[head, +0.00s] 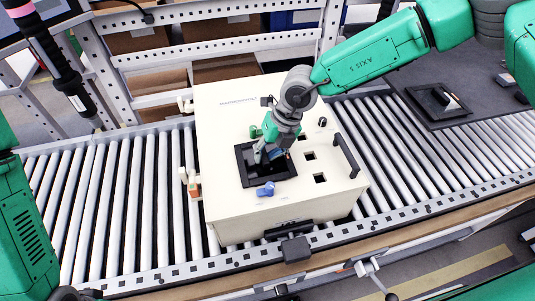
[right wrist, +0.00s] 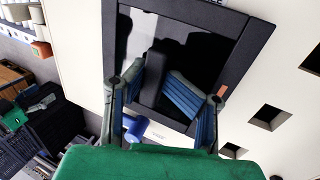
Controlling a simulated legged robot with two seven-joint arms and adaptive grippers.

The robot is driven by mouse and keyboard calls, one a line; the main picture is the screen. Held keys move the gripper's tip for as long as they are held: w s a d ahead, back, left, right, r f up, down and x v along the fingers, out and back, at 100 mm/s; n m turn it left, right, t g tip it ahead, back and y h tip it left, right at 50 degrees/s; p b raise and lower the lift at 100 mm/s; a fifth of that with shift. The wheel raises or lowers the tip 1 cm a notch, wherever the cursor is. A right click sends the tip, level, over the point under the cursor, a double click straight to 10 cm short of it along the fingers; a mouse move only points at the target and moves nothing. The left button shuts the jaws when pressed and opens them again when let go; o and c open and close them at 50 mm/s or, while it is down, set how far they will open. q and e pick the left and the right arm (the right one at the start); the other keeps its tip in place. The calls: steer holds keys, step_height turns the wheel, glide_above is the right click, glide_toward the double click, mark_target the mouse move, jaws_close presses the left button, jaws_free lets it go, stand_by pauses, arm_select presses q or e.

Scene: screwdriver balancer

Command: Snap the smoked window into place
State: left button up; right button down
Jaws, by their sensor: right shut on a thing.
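The smoked window, a glossy dark pane (right wrist: 205,50), lies within a black square frame (head: 243,172) on top of the cream box (head: 232,118). The frame also shows in the right wrist view (right wrist: 238,58). My right gripper (head: 266,154) comes down over the window. In the right wrist view its blue-padded fingers (right wrist: 160,88) are closed on a dark upright grip (right wrist: 153,72) on the pane. I cannot tell whether the pane sits flush in the frame. My left gripper is out of view; only green parts of my left arm show at the left edge.
The box stands on a roller conveyor (head: 128,195). A blue knob (head: 265,190) sits by the frame's near edge. Square openings (head: 320,178) and a black handle (head: 346,155) lie to its right. A dark mat (head: 480,75) at right holds another black frame (head: 438,102).

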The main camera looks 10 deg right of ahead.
steer(key=shift+s+d+f, duration=0.1)
steer(key=shift+s+f, duration=0.15)
steer(key=shift+f, duration=0.2)
steer(key=shift+s+d+f, duration=0.1)
steer(key=shift+f, duration=0.15)
stand_by(1.0)
steer(key=c, duration=1)
jaws_free()
steer(key=shift+o, duration=0.2)
steer(key=shift+w+a+f, duration=0.1)
steer(key=shift+w+a, duration=0.1)
steer(key=shift+w, duration=0.1)
steer(key=shift+r, duration=0.3)
steer(key=shift+d+r, duration=0.2)
steer(key=v, duration=0.7)
steer(key=shift+w+r, duration=0.1)
steer(key=shift+w, duration=0.05)
